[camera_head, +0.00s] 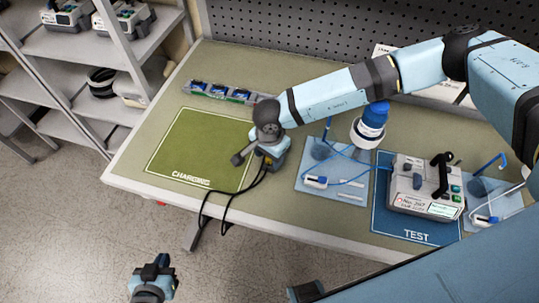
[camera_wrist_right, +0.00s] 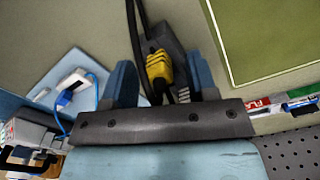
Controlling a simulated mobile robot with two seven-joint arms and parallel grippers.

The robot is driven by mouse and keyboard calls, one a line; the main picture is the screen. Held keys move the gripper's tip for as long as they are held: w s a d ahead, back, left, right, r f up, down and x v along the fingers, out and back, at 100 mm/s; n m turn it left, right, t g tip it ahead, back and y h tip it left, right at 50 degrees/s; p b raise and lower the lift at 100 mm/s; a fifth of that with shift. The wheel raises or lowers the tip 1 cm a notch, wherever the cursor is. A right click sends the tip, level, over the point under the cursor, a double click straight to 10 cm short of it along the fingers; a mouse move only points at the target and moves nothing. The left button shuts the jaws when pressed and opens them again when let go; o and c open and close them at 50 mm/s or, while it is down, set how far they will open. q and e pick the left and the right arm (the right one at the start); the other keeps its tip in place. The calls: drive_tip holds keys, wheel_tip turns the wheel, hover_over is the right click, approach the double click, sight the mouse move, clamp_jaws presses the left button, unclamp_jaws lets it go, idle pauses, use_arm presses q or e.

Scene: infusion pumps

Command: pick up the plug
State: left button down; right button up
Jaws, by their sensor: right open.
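The plug (camera_wrist_right: 158,68) is yellow with a black cable and shows in the right wrist view between my right gripper's two blue fingers. My right gripper (camera_wrist_right: 163,84) is open, with a finger on each side of the plug; I cannot tell whether either touches it. In the head view my right gripper (camera_head: 272,158) is low over the table, just right of the green charging mat, and mostly hides the plug. My left gripper (camera_head: 155,272) is away from the table at the bottom left, and its jaws are too unclear to judge.
A dark block (camera_wrist_right: 176,45) lies beside the plug. Black cables (camera_head: 232,198) hang over the table's front edge. The green mat (camera_head: 200,150) is bare. Right of the gripper are a blue-capped bottle (camera_head: 371,122), a light blue tray (camera_head: 350,207) and a pump (camera_head: 408,183) on the test mat.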

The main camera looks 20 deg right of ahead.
drive_tip(key=shift+f, duration=0.35)
clamp_jaws()
